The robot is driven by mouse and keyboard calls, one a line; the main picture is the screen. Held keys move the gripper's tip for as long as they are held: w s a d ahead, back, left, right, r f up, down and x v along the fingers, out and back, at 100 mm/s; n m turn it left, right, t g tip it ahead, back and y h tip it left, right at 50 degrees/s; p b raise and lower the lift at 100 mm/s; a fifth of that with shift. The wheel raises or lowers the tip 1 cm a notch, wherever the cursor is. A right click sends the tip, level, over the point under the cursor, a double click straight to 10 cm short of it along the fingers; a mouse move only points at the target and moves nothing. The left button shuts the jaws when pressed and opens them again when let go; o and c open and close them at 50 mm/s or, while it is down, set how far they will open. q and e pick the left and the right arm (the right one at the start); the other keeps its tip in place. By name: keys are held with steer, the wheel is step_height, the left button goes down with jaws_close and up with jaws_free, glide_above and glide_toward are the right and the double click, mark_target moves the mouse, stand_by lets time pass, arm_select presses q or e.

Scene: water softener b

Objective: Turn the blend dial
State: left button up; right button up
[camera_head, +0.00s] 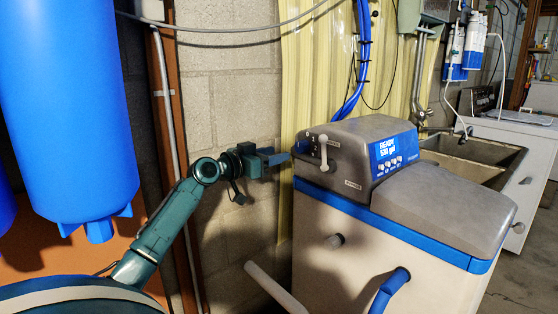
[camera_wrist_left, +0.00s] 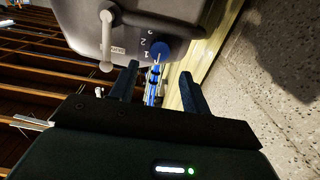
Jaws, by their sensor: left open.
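The blend dial is a small blue knob (camera_wrist_left: 161,49) beside the numbers 1 and 2 on the grey head of the water softener (camera_wrist_left: 125,18). In the head view the softener (camera_head: 440,213) stands right of centre, and the dial (camera_head: 301,147) is on its left end face. My left gripper (camera_head: 280,157) points right at that face, close to the dial. In the left wrist view its two dark fingers (camera_wrist_left: 159,72) are apart and empty, with the dial just beyond and between their tips. Contact cannot be told. My right gripper is not in view.
A pale lever (camera_head: 323,152) sticks out right of the dial and also shows in the wrist view (camera_wrist_left: 106,40). Large blue tanks (camera_head: 70,100) hang at the left. A block wall (camera_head: 228,110) is behind the arm. A sink (camera_head: 470,160) stands behind the softener.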

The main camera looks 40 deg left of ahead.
mark_target(298, 148)
arm_select(q)
steer(key=w+p, duration=0.1)
steer(key=w, duration=0.2)
steer(key=w+p, duration=0.1)
steer(key=w, duration=0.2)
steer(key=w+p, duration=0.1)
steer(key=w, duration=0.2)
steer(key=shift+d+r, duration=0.2)
steer(key=shift+d, duration=0.2)
steer(key=shift+s+f, duration=0.1)
steer(key=shift+f, duration=0.1)
steer(key=shift+c, duration=0.8)
steer(key=shift+s, duration=0.1)
steer(key=c, duration=0.4)
steer(key=m, duration=1.2)
steer(key=shift+m, duration=0.3)
steer(key=m, duration=0.5)
steer(key=o, duration=0.8)
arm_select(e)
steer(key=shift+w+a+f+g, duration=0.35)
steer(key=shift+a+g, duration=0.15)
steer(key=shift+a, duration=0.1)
